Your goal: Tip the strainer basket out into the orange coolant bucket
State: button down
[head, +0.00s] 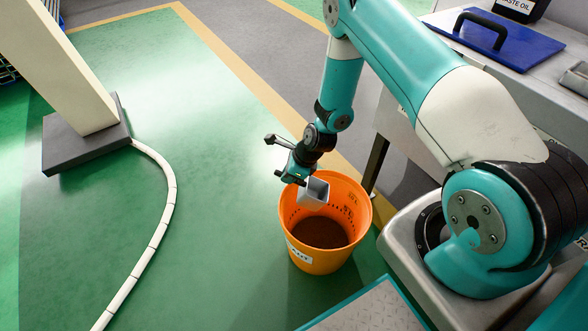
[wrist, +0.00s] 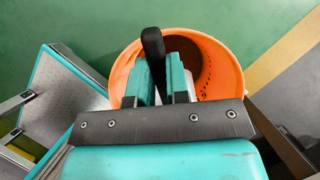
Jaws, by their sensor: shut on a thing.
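The orange coolant bucket (head: 350,193) stands upright on the green floor in the middle of the head view, with dark brown contents inside. It also shows in the wrist view (wrist: 232,82) beyond my fingers. The basket's body is hidden in the wrist view.
A grey machine bench (head: 405,128) stands right of the bucket, with a blue lid (head: 510,42) and a dark waste oil container (head: 518,8) on top. A pale hose (head: 170,200) runs along the floor from a column base (head: 75,145).

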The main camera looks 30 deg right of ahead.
jog(key=shift+w+a+f+g+h, duration=0.25)
jog(key=shift+f+g+h, duration=0.05)
jog(key=shift+f+h, duration=0.1)
jog(key=shift+w+a+f+g+h, duration=0.2)
jog(key=shift+a+f+g+h, duration=0.1)
jog(key=shift+f, duration=0.1)
jog(key=shift+d, duration=0.1)
jog(key=f+b, duration=0.1)
jog(key=f+g+h+b, duration=0.1)
jog(key=a+f+b, duration=0.1)
jog(key=shift+w+f+h, duration=0.1)
jog(key=shift+w+h, duration=0.2)
jog(key=shift+h, duration=0.1)
jog(key=shift+f+g+h+b, duration=0.3)
jog(key=shift+f+g+b, duration=0.05)
jog(key=shift+g+b, duration=0.05)
jog(key=shift+r, duration=0.1)
jog(key=shift+r+p, duration=1.7)
jog(key=shift+r, duration=0.35)
